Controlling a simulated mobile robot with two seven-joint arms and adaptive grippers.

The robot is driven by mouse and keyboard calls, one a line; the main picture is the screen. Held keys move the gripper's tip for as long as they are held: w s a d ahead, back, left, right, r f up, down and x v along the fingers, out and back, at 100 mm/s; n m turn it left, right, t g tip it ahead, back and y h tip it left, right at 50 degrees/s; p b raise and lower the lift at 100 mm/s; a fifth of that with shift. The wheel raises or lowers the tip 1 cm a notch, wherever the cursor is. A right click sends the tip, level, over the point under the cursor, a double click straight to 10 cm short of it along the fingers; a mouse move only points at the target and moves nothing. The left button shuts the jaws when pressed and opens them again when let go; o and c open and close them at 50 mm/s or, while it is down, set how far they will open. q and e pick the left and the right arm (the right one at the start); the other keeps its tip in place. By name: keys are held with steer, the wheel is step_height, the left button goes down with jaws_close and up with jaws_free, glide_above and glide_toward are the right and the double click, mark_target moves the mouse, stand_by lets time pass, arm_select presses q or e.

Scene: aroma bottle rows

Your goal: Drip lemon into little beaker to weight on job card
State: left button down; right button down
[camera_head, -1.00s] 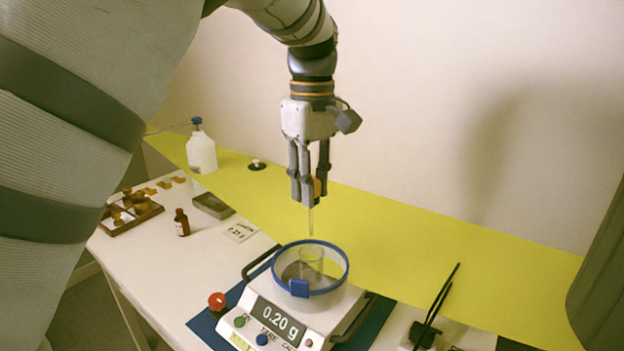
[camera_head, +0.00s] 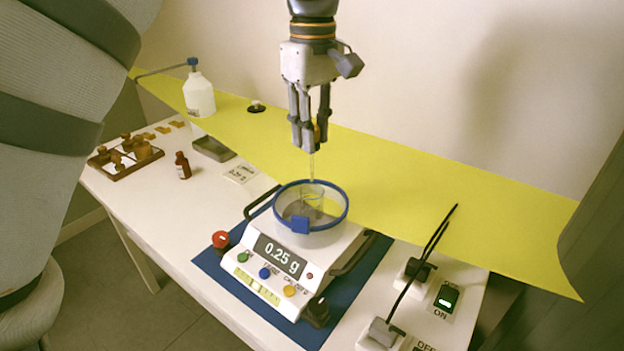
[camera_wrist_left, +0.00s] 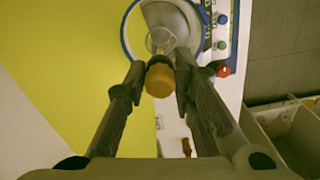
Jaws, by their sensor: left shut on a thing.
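My left gripper (camera_head: 310,148) is shut on a dropper (camera_head: 312,169) with an orange bulb, which also shows in the left wrist view (camera_wrist_left: 159,80). The glass dropper points down, its tip just above or at the mouth of the little beaker (camera_head: 312,206). I cannot tell whether a drop hangs there. The clear beaker stands on the scale pan inside a blue-rimmed round shield (camera_head: 345,207); it also shows in the left wrist view (camera_wrist_left: 161,40). The scale display (camera_head: 279,257) reads 0.25 g. The job card (camera_head: 240,174) appears to read 0.25 g. My right gripper is out of view.
A brown bottle (camera_head: 183,166) stands left of the card, near a grey tray (camera_head: 214,149) and a wooden rack (camera_head: 126,170) of brown bottles. A white wash bottle (camera_head: 199,95) stands behind. A red button (camera_head: 221,240) is left of the scale; cables and a switch (camera_head: 446,297) are right.

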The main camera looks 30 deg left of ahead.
arm_select(q)
steer(key=c, duration=2)
jaws_free()
steer(key=shift+r, duration=2)
